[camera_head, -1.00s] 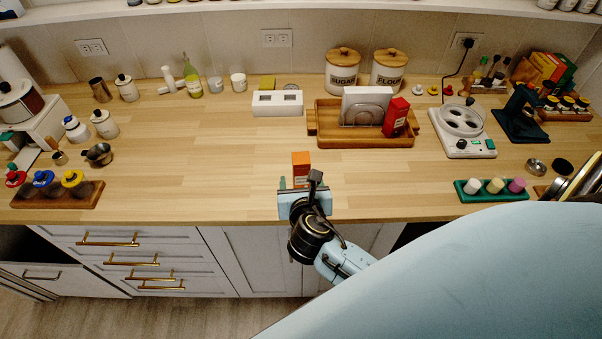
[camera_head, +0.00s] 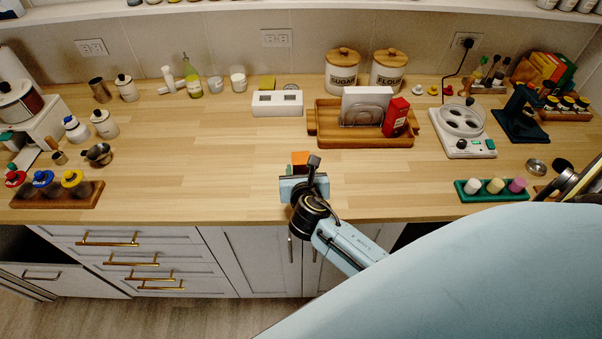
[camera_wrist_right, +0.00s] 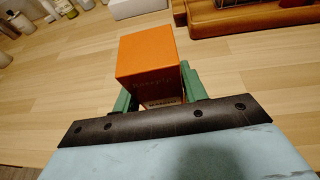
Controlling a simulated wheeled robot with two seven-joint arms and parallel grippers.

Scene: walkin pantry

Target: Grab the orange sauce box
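The orange sauce box (camera_head: 300,157) stands upright near the front edge of the wooden counter, partly hidden behind my right gripper (camera_head: 303,180) in the head view. In the right wrist view the box (camera_wrist_right: 148,55) shows its plain orange top and a front with blurred lettering. The green fingers of my right gripper (camera_wrist_right: 157,92) are on either side of the box, close to its sides. Whether both fingers press on it cannot be made out. The box appears to rest on the counter. My left gripper is not in view.
Behind the box are a white two-window device (camera_head: 277,104) and a wooden tray (camera_head: 365,141) with a red box (camera_head: 395,117). A green rack (camera_head: 470,196) stands right, a wooden rack (camera_head: 60,201) left. The counter (camera_head: 200,170) around the box is clear.

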